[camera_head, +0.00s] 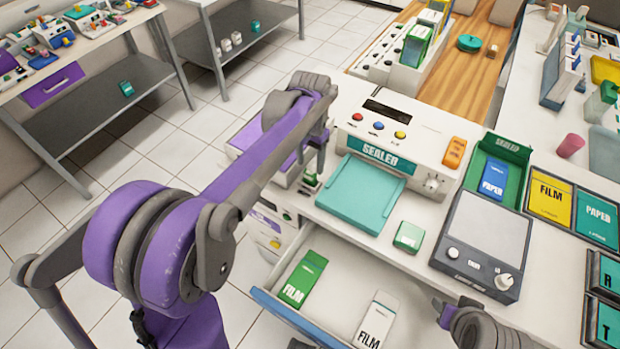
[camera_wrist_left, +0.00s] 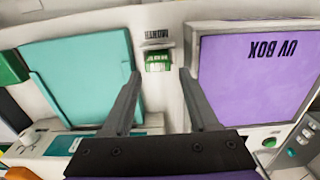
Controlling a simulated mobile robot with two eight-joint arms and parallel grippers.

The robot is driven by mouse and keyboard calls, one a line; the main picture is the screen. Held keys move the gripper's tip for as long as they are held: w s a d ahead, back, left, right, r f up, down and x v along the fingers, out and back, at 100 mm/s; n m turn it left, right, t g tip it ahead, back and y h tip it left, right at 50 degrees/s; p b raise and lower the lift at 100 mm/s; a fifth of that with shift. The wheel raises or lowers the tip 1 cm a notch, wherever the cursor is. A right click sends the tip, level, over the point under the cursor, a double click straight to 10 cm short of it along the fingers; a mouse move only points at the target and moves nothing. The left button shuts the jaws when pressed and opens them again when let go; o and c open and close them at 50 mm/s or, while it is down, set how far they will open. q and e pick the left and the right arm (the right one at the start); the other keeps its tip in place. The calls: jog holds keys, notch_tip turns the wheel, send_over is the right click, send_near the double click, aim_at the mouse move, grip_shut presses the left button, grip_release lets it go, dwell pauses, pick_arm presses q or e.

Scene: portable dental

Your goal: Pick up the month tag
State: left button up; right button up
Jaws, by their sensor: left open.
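The month tag (camera_wrist_left: 158,63) is a small green block with upside-down lettering, in a pale holder marked MONTH between the teal sealer bed and the purple UV box. In the head view the green tag (camera_head: 311,180) shows small beside the sealer, partly hidden by my gripper. My left gripper (camera_head: 318,165) is over this spot, pointing down. In the left wrist view my left gripper (camera_wrist_left: 161,75) is open and empty, its fingertips on either side of the tag's line of sight. Contact cannot be told. Part of my right arm is at the bottom right of the head view.
The sealer (camera_head: 382,152) with its teal bed stands just right of my left gripper, and the UV box (camera_wrist_left: 250,80) is on the other side. An open drawer (camera_head: 335,283) below holds two FILM boxes. A green block (camera_head: 409,237) lies on the counter.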

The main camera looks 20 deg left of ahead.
aim_at(310, 172)
pick_arm(q)
jog(key=f, duration=0.4)
jog(key=shift+s+d+f, duration=0.1)
jog(key=shift+s+f, duration=0.15)
jog(key=shift+f, duration=0.1)
grip_shut()
